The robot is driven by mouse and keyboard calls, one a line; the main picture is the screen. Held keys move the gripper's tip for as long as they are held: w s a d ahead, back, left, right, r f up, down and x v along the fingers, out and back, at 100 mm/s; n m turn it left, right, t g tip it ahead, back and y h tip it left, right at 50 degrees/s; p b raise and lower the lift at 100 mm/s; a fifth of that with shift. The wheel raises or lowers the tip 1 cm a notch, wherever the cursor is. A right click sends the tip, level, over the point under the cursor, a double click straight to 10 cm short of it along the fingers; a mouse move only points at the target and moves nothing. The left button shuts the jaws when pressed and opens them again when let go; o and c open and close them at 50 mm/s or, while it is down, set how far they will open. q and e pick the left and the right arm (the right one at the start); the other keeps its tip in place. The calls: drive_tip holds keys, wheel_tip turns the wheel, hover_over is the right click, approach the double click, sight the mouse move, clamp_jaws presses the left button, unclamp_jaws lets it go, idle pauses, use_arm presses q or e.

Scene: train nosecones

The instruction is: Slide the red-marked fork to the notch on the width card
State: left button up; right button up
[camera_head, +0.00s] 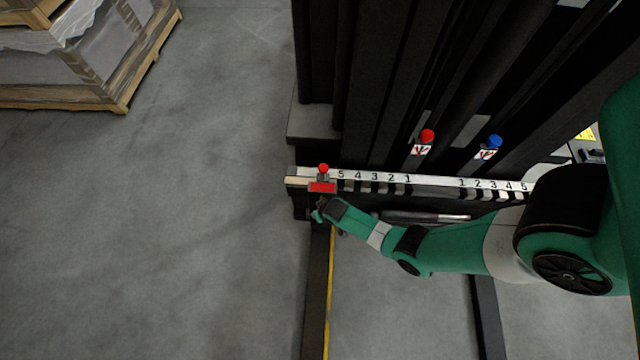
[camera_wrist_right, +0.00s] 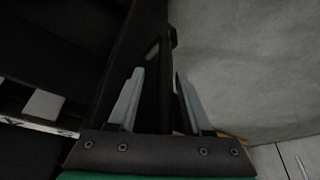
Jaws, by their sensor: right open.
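The red-marked fork (camera_head: 316,285) hangs at the far left of the carriage in the head view. Its red block (camera_head: 323,187) and red knob sit left of the 5 on the left scale. My right gripper (camera_head: 322,213) is at this fork, just below the red block. The right wrist view shows its two grey fingers (camera_wrist_right: 158,75) apart, with a dark upright part, probably the fork, behind and between them. Contact cannot be told. I cannot make out a width card with a readable number; a small yellow label (camera_head: 585,134) is at the right. My left gripper is not in view.
The numbered bar (camera_head: 433,181) has dark notches, marked 5 to 1 on the left and 1 to 5 on the right. A second fork (camera_head: 487,320) stands at the right. Red (camera_head: 427,136) and blue (camera_head: 494,141) knobs stand above the bar. A wrapped pallet (camera_head: 75,75) is far left.

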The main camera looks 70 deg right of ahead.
drive_tip(key=p+v, duration=0.8)
drive_tip(key=v, duration=0.3)
drive_tip(key=shift+r+p, duration=0.3)
drive_tip(key=shift+p, duration=0.05)
drive_tip(key=shift+c, duration=0.3)
